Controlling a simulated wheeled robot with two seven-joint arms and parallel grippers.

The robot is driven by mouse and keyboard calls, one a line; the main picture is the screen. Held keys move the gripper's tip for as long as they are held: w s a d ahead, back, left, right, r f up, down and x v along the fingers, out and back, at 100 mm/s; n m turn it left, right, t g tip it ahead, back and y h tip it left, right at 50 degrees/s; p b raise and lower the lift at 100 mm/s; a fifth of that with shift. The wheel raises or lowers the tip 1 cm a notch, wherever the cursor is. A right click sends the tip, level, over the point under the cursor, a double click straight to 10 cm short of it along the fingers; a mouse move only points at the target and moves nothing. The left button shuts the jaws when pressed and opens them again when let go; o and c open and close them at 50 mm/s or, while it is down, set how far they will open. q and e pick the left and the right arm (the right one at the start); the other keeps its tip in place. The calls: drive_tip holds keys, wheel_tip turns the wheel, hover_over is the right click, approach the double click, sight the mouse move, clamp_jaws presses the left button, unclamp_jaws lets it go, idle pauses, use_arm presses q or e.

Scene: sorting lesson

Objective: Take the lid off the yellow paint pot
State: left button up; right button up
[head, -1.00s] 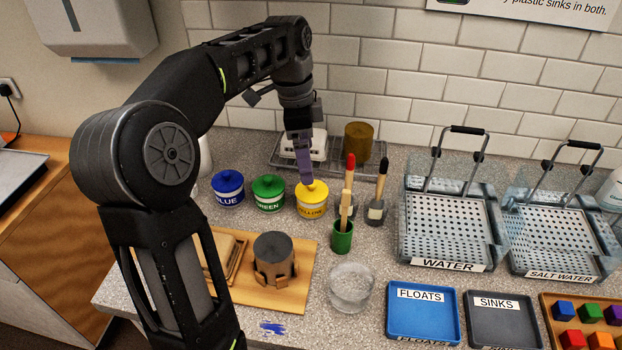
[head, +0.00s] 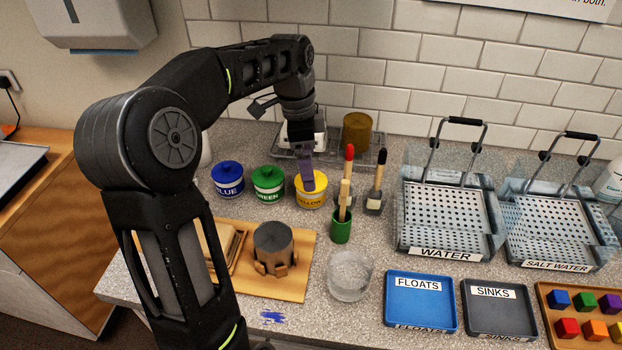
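The yellow paint pot (head: 311,201) stands upright on the counter, at the right end of a row with the blue pot (head: 228,186) and the green pot (head: 268,191). Its yellow lid (head: 320,180) is on it. My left gripper (head: 309,186) points down from above and its tip is at the lid, hiding the middle and knob. I cannot tell whether the fingers are open or closed around the knob. My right gripper is not in view.
A wire rack (head: 376,156) is behind. A wooden board (head: 290,287) with a grey cylinder lies in front. A clear bowl (head: 349,283) stands nearer.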

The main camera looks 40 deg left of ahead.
use_arm(q)
wheel_tip(320, 180, down, 3)
drive_tip(key=shift+w+d+f, duration=0.15)
drive_tip(key=shift+c, duration=0.5)
drive_tip(key=c, duration=1.3)
wheel_tip(320, 180, up, 10)
drive_tip(key=shift+r+p, duration=0.1)
drive_tip(key=shift+p, duration=0.35)
